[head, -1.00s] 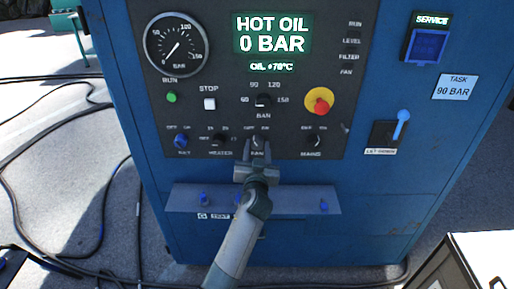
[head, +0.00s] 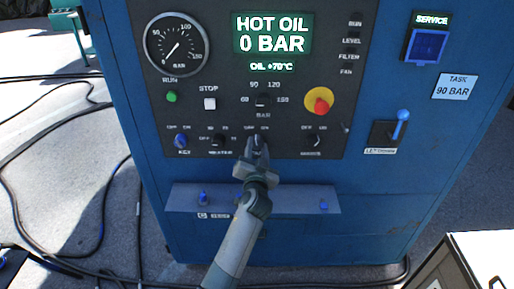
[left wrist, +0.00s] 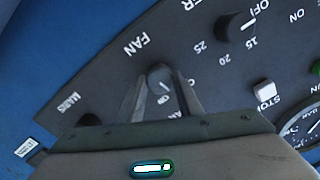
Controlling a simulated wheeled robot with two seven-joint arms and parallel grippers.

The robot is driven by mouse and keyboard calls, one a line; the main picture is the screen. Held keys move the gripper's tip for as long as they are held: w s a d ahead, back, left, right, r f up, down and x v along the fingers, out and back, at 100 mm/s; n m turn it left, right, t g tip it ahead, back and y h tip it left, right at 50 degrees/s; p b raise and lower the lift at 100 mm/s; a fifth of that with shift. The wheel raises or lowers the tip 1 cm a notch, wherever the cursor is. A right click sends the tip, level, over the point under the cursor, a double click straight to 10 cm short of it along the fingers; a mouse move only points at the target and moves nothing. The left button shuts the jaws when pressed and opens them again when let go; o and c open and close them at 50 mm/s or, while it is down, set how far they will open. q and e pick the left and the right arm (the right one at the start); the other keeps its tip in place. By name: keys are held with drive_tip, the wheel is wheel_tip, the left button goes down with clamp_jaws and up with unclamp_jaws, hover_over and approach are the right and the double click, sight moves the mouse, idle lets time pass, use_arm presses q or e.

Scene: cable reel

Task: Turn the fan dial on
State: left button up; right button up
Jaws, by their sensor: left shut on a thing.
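The fan dial (left wrist: 158,75) is a dark round knob on the grey control panel. In the left wrist view it sits between my left gripper's fingertips (left wrist: 160,90), beside the word FAN, with a pale mark on its face. In the head view my left gripper (head: 257,148) reaches up from below and is shut on the dial, hiding most of it. The dial's exact setting is hard to read. My right gripper is not in view.
The heater dial (head: 218,140) is to the left, the mains dial (head: 312,141) to the right. A red-and-yellow emergency knob (head: 319,101) is above right. The screen (head: 271,33) reads HOT OIL 0 BAR. A shelf (head: 300,199) juts out below.

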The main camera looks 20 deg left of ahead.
use_arm(q)
drive_tip(key=m, duration=0.4)
drive_tip(key=shift+m+p, duration=0.3)
drive_tip(key=shift+p, duration=0.1)
drive_tip(key=m+p, duration=0.1)
drive_tip(key=m, duration=0.2)
drive_tip(key=shift+m, duration=0.3)
drive_tip(key=o, duration=1)
drive_tip(key=shift+o, duration=0.2)
drive_tip(key=shift+s, duration=0.1)
